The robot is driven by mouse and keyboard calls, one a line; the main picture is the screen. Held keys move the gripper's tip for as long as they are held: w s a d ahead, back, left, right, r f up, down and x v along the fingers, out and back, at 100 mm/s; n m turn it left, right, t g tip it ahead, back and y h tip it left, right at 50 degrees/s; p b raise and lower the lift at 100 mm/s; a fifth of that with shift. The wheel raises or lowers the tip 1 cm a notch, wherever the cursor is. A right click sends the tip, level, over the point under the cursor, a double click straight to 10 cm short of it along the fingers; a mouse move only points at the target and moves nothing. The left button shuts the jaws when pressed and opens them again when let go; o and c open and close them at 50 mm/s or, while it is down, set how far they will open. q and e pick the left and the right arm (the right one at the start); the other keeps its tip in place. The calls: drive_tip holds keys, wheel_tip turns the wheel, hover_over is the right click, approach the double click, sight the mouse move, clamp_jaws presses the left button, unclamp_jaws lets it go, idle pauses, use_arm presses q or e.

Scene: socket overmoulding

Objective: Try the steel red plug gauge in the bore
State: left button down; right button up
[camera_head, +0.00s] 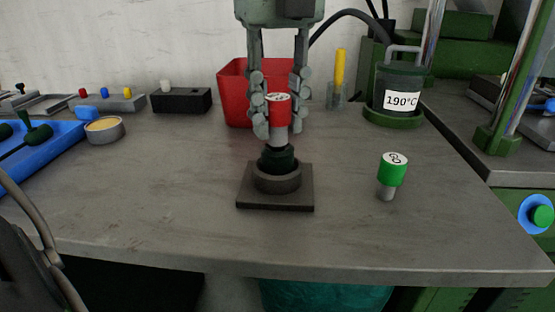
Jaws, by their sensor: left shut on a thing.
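The red plug gauge (279,112) has a red head with a marked white top and a steel pin below. My left gripper (278,118) reaches down from the top centre and is shut on its red head, holding it upright. The steel pin points down at a dark green socket (277,159) seated in a dark round holder (277,182) on a square base plate. The pin's lower end meets the socket's top in the picture. I cannot tell whether it has entered the bore, whose opening is hidden. My right gripper is not in view.
A green plug gauge (393,170) stands to the right. Behind are a red bin (232,96), a glass with a yellow stick (338,94) and a pot labelled 190°C (400,88). A blue tray (45,139) and tin (104,130) are left. The front bench is clear.

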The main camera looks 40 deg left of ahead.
use_arm(q)
drive_tip(key=shift+r, duration=0.2)
drive_tip(key=shift+r+p, duration=1.8)
drive_tip(key=shift+r, duration=0.7)
